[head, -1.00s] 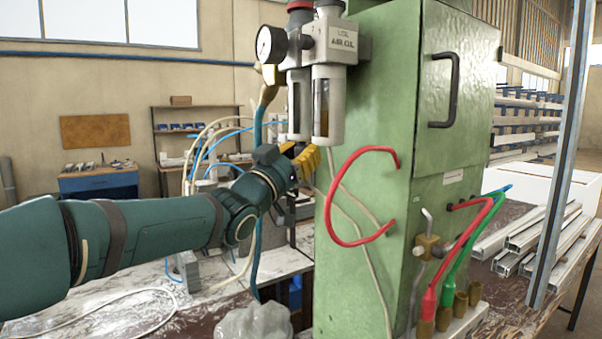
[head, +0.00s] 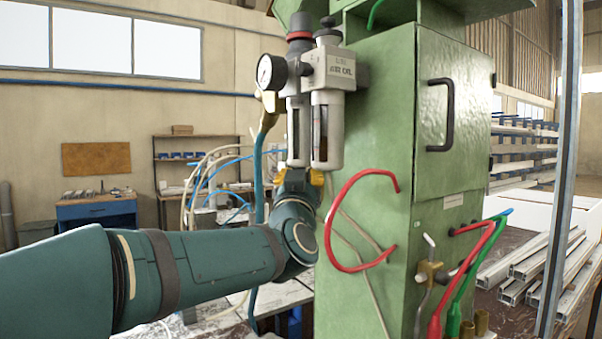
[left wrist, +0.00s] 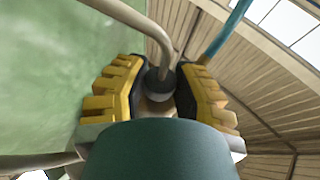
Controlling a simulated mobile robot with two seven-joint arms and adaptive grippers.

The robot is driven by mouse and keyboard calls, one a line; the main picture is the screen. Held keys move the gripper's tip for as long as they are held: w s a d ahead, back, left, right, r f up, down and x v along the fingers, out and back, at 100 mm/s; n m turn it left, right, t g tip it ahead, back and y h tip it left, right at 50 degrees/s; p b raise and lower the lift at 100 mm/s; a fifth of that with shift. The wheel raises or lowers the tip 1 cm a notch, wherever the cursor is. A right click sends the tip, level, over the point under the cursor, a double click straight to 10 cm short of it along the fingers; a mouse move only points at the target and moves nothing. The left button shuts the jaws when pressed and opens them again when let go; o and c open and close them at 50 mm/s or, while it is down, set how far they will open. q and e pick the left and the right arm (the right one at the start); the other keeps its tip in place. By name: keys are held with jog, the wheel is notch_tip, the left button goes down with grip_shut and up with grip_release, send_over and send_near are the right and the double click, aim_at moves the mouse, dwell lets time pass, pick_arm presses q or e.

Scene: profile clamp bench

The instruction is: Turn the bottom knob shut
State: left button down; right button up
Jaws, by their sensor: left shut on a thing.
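The air unit (head: 340,66) is a grey-white block with two clear-windowed bowls, fixed to the side of the green cabinet. A red-and-black knob (head: 300,34) tops its left half. My left gripper (head: 303,177) points up beneath the bowls, its yellow finger pads partly hidden by its wrist. In the left wrist view, the yellow pads stand on either side of a small dark round knob (left wrist: 160,82), and the gripper is shut on it. A pale tube (left wrist: 163,35) runs from beside that knob. The bottom knob is hidden in the head view. My right gripper is out of view.
The green cabinet (head: 385,120) stands close to the right of my left gripper, with a red hose (head: 335,235) looping off it. A pressure gauge (head: 268,71) and a blue hose (head: 257,160) are on the left. Aluminium profiles (head: 545,255) lie at the right.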

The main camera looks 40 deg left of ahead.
pick_arm(q)
jog(key=shift+r+n+g+y+p, duration=0.15)
jog(key=shift+n+g+y+p, duration=0.35)
jog(key=shift+y, duration=0.3)
jog(key=c, duration=0.7)
grip_release()
jog(key=v, duration=1.2)
jog(key=shift+d, duration=0.1)
